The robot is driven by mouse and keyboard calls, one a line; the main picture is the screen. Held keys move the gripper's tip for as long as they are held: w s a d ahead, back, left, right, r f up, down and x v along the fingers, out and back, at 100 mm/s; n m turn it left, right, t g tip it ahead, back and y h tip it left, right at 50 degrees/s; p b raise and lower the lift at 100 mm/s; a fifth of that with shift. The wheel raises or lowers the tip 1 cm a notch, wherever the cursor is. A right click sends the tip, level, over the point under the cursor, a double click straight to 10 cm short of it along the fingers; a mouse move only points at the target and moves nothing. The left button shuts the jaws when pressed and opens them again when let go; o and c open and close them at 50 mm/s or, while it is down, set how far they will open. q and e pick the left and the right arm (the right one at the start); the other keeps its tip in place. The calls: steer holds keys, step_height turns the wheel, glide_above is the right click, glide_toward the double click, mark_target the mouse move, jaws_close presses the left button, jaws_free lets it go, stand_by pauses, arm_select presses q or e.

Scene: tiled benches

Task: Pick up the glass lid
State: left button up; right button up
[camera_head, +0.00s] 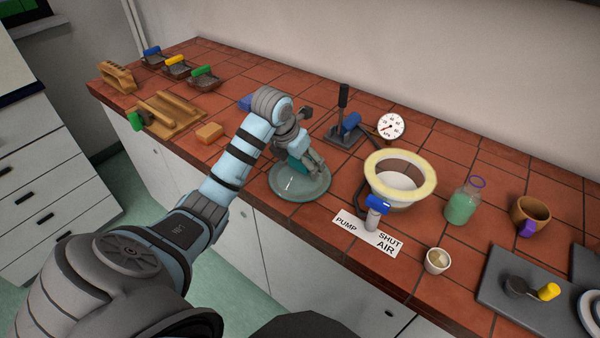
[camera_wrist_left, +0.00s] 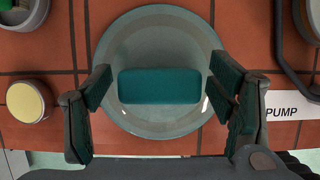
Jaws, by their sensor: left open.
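The glass lid (camera_head: 287,185) is a round, clear greenish disc lying flat on the red tiled bench near its front edge. In the left wrist view the lid (camera_wrist_left: 160,120) fills the middle, with a teal block-shaped handle (camera_wrist_left: 160,85) at its centre. My left gripper (camera_head: 308,165) is over the lid, pointing down. Its fingers are open on either side of the handle, with a gap at both sides in the left wrist view (camera_wrist_left: 163,88). The arm and gripper hide part of the lid in the head view. My right gripper does not show.
A yellow-rimmed bowl (camera_head: 427,169), blue valve (camera_head: 376,207) and PUMP label (camera_head: 346,224) stand right of the lid. A lever pump (camera_head: 344,128) and gauge (camera_head: 390,126) are behind. A round yellow-topped pot (camera_wrist_left: 27,101) is left of the lid.

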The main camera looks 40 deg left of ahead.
arm_select(q)
steer(key=c, duration=1.6)
steer(key=shift+o, duration=0.2)
steer(key=shift+r, duration=0.1)
